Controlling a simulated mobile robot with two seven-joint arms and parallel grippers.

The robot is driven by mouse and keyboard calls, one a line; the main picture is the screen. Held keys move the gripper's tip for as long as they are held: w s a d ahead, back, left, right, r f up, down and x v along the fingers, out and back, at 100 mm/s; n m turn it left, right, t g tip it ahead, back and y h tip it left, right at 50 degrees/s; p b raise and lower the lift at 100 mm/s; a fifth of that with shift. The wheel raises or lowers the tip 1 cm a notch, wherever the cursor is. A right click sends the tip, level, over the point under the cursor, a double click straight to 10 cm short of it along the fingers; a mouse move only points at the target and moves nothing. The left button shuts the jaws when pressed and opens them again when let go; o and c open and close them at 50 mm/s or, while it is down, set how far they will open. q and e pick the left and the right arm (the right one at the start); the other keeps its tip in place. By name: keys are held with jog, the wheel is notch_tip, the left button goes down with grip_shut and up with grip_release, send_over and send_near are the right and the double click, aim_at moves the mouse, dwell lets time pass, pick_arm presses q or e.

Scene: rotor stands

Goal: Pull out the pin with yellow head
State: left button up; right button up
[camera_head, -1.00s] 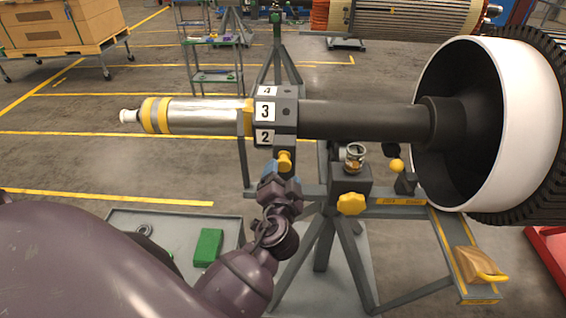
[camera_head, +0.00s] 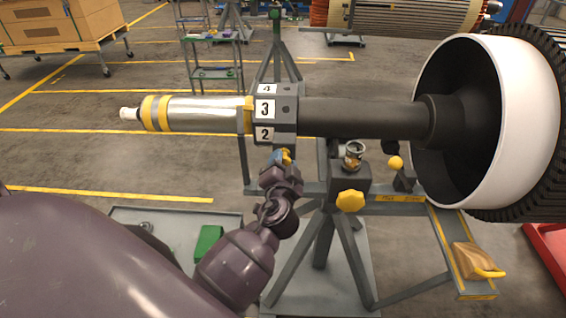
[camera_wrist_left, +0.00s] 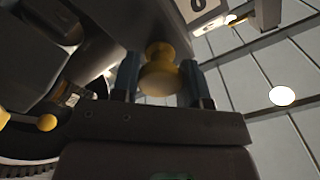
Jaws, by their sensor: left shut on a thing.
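The pin with the yellow head (camera_head: 287,156) sits under the numbered hub (camera_head: 276,112) on the dark shaft. In the head view, my left gripper (camera_head: 281,158) is at the pin from below and hides most of its head. In the left wrist view, the yellow head (camera_wrist_left: 160,78) is between the two blue-grey fingers, which are shut on it. The pin's upper end is beneath the dark housing there. My right gripper is in neither view.
A yellow star knob (camera_head: 350,201) and a yellow ball knob (camera_head: 396,162) are on the stand to the right. A white drum (camera_head: 505,110) is at the shaft's right end. A grey tray (camera_head: 180,222) with a green box (camera_head: 208,243) lies below left.

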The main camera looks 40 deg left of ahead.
pick_arm(q)
grip_shut()
jog(key=b+v, duration=0.1)
jog(key=v, duration=0.2)
jog(key=shift+s+d+f, duration=0.1)
jog(key=shift+s+d, duration=0.05)
jog(key=shift+s, duration=0.1)
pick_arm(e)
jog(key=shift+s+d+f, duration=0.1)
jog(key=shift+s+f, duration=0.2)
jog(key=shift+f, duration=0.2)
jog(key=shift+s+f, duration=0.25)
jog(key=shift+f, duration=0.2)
